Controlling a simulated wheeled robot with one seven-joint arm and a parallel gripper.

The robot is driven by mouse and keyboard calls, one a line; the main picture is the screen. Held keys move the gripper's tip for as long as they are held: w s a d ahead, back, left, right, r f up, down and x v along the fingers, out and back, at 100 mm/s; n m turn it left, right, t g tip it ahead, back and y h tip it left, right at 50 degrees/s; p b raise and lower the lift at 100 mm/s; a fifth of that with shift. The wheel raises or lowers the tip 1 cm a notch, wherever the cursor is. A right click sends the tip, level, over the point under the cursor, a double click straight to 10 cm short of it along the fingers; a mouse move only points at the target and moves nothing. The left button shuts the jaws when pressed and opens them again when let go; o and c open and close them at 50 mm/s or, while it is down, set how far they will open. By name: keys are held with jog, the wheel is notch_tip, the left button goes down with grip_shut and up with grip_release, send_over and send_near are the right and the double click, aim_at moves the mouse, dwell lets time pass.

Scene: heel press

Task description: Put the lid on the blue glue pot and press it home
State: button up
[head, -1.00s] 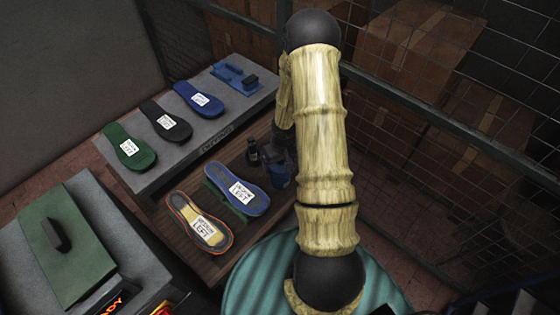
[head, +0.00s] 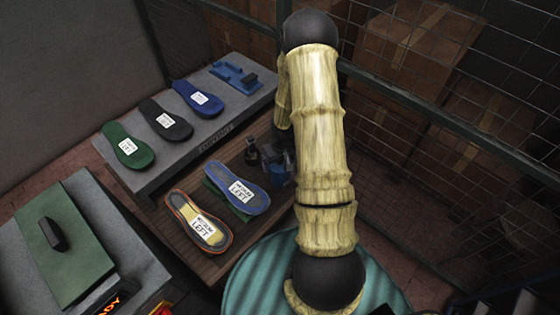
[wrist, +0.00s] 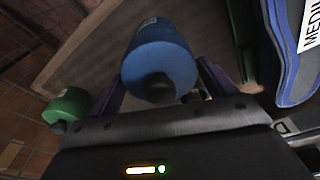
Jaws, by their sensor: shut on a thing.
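The blue glue pot (head: 277,181) stands on the wooden table, partly hidden behind my arm in the head view. In the wrist view a blue lid with a black knob (wrist: 158,86) faces the camera. The blue body with a white label extends straight behind it, so lid and pot look lined up. I cannot tell whether the lid is fully seated. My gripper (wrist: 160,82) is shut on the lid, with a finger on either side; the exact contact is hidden. In the head view my gripper (head: 283,160) is at the pot, mostly covered by my arm.
A green pot with a black knob (wrist: 66,107) is left in the wrist view. A blue-edged insole (head: 238,188) and an orange-edged one (head: 200,222) lie nearby. A wire fence (head: 450,120) rises on the right.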

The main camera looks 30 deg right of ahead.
aim_at(280, 167)
dwell(0.3)
jog(key=shift+f+b, duration=0.5)
jog(key=shift+f+b, duration=0.5)
jog(key=shift+f, duration=0.05)
jog(key=shift+f+b, duration=0.5)
jog(key=shift+f, duration=0.1)
dwell(1.0)
jog(key=shift+s+f, duration=0.1)
jog(key=shift+f, duration=0.05)
dwell(1.1)
jog(key=o, duration=0.7)
jog(key=shift+c, duration=0.2)
jog(key=shift+r, duration=0.2)
